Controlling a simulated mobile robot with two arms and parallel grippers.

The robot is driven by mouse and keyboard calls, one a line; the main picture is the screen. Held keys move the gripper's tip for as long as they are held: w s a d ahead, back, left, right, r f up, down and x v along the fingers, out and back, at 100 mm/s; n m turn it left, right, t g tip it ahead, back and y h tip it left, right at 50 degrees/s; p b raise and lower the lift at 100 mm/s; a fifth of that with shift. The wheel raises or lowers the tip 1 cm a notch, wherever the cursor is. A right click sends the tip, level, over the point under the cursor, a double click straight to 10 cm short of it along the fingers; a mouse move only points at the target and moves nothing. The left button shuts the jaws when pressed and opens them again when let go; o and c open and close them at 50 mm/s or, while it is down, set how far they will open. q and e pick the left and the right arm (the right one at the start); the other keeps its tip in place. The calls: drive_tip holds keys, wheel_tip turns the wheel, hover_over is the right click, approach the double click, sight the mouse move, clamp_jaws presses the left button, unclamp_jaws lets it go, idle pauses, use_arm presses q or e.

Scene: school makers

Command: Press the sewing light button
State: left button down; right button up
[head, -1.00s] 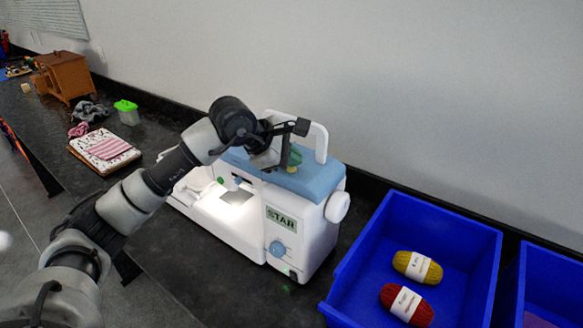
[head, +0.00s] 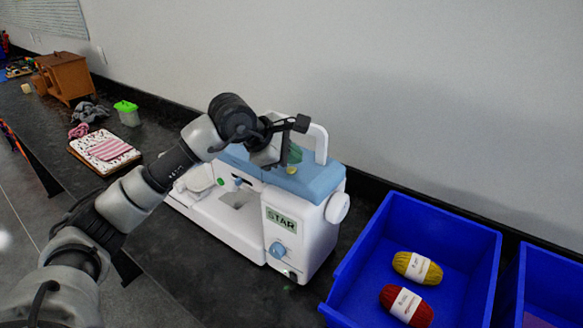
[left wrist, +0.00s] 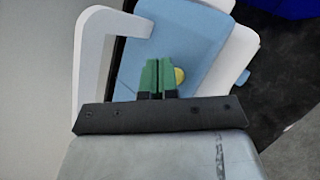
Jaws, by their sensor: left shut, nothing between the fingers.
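The white and blue sewing machine (head: 302,241) stands on the dark counter, with a STAR label and a blue dial on its front. Its work area under the needle is unlit. A round yellow button (head: 292,170) sits on its blue top; it also shows in the left wrist view (left wrist: 180,77). My left gripper (head: 295,153), with green fingertips, is shut and empty at the machine's top beside the yellow button. In the left wrist view the fingertips (left wrist: 158,75) partly cover the button's left side. I cannot tell whether they touch it. My right gripper is out of view.
The machine's white carry handle (head: 321,143) rises close behind my left gripper. A blue bin (head: 345,285) with yellow and red yarn stands at the right.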

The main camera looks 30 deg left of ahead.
sight(292, 171)
use_arm(q)
drive_tip(key=shift+r+p, duration=1.75)
drive_tip(key=shift+r, duration=1.25)
